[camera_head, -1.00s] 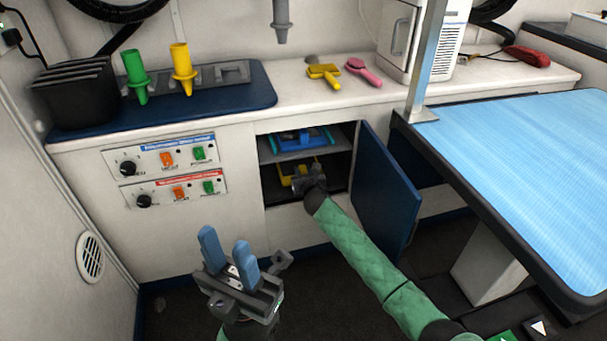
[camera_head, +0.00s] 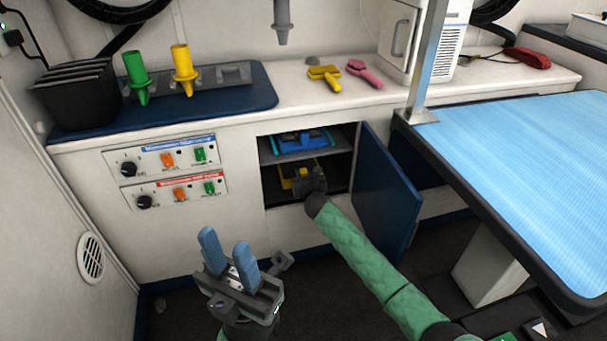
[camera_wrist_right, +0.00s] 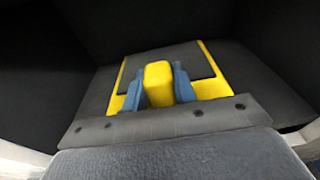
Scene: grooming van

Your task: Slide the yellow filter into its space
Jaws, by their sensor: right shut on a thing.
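The yellow filter (camera_head: 288,173) is inside the lower space of the open cabinet (camera_head: 264,191), below a grey shelf (camera_head: 313,152). In the right wrist view the filter (camera_wrist_right: 215,87) is a yellow frame around a dark panel, with a yellow block handle (camera_wrist_right: 158,80). My right gripper (camera_wrist_right: 158,86) has its blue fingers on both sides of that handle, shut on it. In the head view my right gripper (camera_head: 307,184) reaches into the cabinet and hides part of the filter. My left gripper (camera_head: 226,252) is open and empty in front of the cabinet.
A blue filter (camera_head: 302,141) sits on the shelf above. The blue cabinet door (camera_head: 388,195) stands open at the right, close to my right arm. A blue-topped table (camera_head: 530,160) is further right. Control panels (camera_head: 165,170) are on the left front.

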